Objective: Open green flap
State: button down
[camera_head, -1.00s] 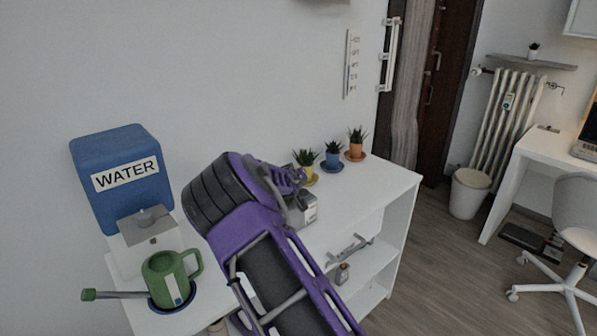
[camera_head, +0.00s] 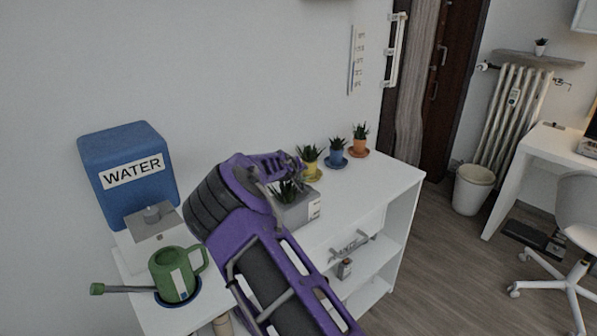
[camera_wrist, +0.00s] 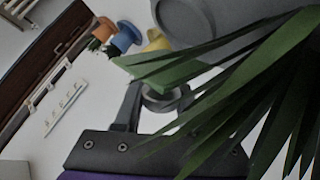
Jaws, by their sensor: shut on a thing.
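The green flap (camera_wrist: 172,70) is a flat light-green piece in the wrist view, at the tips of my gripper (camera_wrist: 162,97). My gripper appears shut on its near edge, though the exact contact is dim. In the head view my purple gripper (camera_head: 286,166) is over the desk top, just above and behind a grey box (camera_head: 302,211) with a spiky plant. The flap cannot be made out there. Dark spiky leaves (camera_wrist: 240,85) cross the right of the wrist view and hide part of the scene.
Yellow (camera_head: 311,168), blue (camera_head: 335,158) and orange (camera_head: 360,146) potted plants stand along the wall. The front right of the desk top (camera_head: 375,188) is clear.

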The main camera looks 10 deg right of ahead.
jog(key=shift+c, duration=2.4)
grip_release()
jog(key=v, duration=1.7)
jog(key=shift+s+p, duration=0.15)
jog(key=shift+p, duration=0.3)
jog(key=shift+r, duration=0.1)
